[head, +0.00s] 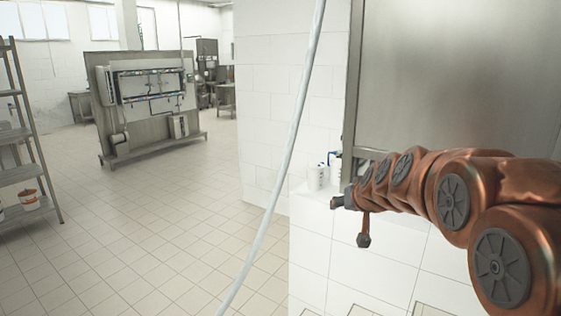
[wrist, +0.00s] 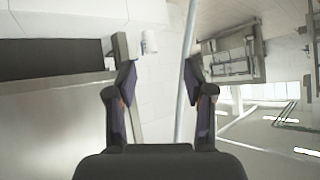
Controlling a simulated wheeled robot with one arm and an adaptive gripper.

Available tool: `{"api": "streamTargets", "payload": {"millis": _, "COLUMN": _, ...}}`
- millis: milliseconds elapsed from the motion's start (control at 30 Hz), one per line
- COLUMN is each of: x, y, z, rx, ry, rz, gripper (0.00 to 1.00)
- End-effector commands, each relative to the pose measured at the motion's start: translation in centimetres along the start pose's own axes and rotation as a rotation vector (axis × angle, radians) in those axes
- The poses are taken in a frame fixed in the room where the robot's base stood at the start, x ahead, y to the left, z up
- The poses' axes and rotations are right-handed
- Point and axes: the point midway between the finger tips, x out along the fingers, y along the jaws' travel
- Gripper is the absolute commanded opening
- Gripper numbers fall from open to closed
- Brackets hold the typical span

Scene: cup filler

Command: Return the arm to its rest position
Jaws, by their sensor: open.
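My copper-coloured arm reaches in from the right edge of the head view, stretched out toward the left. My gripper (head: 343,202) is at its far end, in front of the white tiled ledge. In the wrist view my gripper (wrist: 160,85) shows two dark fingers spread well apart, with nothing between them but the background. The fingers touch no object that I can see.
A pale hose or cable (head: 293,130) hangs close by, left of my gripper. White containers (head: 319,177) stand on the ledge by a steel cabinet (head: 455,75). A metal shelf (head: 22,172) is at the far left, a steel machine (head: 150,100) farther back. The tiled floor between is clear.

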Motion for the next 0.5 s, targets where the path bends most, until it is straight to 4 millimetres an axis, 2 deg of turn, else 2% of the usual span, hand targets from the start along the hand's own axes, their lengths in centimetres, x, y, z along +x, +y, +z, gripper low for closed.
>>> {"api": "streamTargets", "payload": {"millis": 33, "x": -0.9, "y": -0.5, "z": 1.9, "rx": -0.001, "ry": -0.046, "rz": -0.01, "gripper": 0.53}}
{"api": "streamTargets", "payload": {"millis": 233, "x": -4.5, "y": -1.8, "z": 9.6, "rx": -0.005, "ry": -0.242, "rz": -0.032, "gripper": 0.53}}
{"api": "streamTargets", "payload": {"millis": 500, "x": -10.6, "y": -2.2, "z": 20.3, "rx": -0.004, "ry": -0.513, "rz": -0.023, "gripper": 0.53}}
